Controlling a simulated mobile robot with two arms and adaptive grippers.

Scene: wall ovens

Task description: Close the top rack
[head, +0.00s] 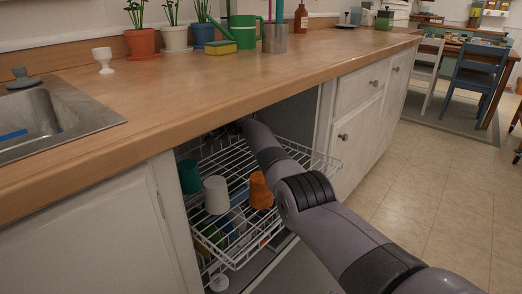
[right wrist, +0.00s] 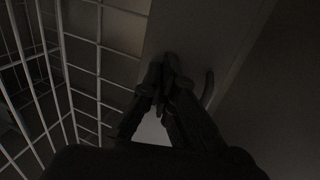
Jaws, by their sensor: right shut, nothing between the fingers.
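The white wire top rack (head: 322,161) is pulled partly out of the dishwasher opening under the counter. It holds a teal cup (head: 189,177), a white cup (head: 216,196) and an orange cup (head: 260,190). My right arm reaches over the rack into the dark opening, and its gripper is mostly hidden there in the head view. In the right wrist view my right gripper (right wrist: 167,78) is shut and empty, beside white rack wires (right wrist: 98,45) and in front of a pale panel. Contact cannot be told. My left gripper is not in view.
The wooden counter (head: 300,68) overhangs the opening. Cabinet doors (head: 358,135) flank it on the right and a white panel (head: 90,240) on the left. Colourful items lie below the top rack, partly hidden. The tiled floor (head: 440,190) at the right is clear.

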